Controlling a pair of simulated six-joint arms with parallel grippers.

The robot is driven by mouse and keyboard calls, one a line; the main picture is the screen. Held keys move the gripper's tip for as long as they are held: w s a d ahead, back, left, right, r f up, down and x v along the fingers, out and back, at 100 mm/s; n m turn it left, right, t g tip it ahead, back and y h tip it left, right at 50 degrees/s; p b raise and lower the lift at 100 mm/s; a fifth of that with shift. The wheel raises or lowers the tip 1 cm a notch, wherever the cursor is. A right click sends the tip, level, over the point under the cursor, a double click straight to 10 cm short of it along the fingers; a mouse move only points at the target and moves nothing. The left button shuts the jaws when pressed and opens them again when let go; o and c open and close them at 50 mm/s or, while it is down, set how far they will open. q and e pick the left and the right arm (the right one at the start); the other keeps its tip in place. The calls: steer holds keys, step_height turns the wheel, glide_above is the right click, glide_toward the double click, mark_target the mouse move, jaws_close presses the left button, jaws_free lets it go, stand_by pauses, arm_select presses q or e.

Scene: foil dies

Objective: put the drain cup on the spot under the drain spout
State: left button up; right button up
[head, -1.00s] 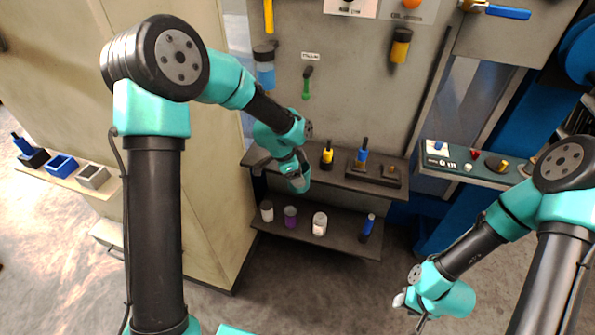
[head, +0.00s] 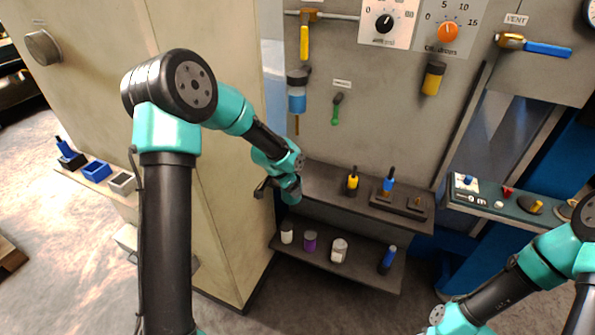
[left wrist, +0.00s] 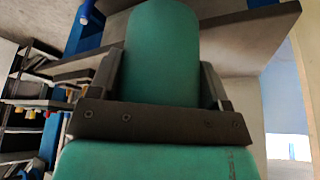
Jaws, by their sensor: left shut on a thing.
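My left gripper (head: 265,187) is just left of the upper shelf's left end, below the blue-bowled unit (head: 297,98) with its thin brown spout (head: 296,125). Its dark fingers (left wrist: 160,85) flank a rounded teal body in the left wrist view. I cannot tell whether that body is the drain cup or part of my wrist. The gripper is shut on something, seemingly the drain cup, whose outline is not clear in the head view. The spot under the spout is not clearly visible behind my wrist. My right gripper (head: 430,330) is barely in view at the bottom edge.
The upper shelf (head: 330,180) holds a yellow-topped tool (head: 353,181) and a dark block with a blue tool (head: 388,180). The lower shelf holds a white cup (head: 287,232), a purple jar (head: 310,241), a white jar (head: 338,250) and a blue item (head: 387,260). A cabinet stands left.

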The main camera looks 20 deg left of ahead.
arm_select(q)
steer(key=shift+w+a+f+n+y, duration=0.1)
steer(key=shift+w+a+n+y, duration=0.1)
steer(key=shift+a+n, duration=0.4)
steer(key=shift+w+a+f+n+y, duration=0.1)
steer(key=shift+a+n+y, duration=0.1)
steer(key=shift+a+n, duration=0.4)
steer(key=shift+s+a+f+n+t+y, duration=0.2)
steer(key=shift+a+f+n+y, duration=0.25)
steer(key=shift+n, duration=0.3)
steer(key=shift+s+a+f+n+t+y, duration=0.1)
steer(key=shift+s+a+n+t+y, duration=0.1)
steer(key=shift+a+n, duration=0.45)
steer(key=shift+s+a+f+n+t+y, duration=0.1)
steer(key=shift+s+a+f+n+y, duration=0.2)
steer(key=shift+n, duration=0.6)
steer(key=shift+w, duration=0.1)
steer(key=shift+w, duration=0.15)
steer(key=shift+w+d, duration=0.1)
steer(key=shift+w, duration=6.85)
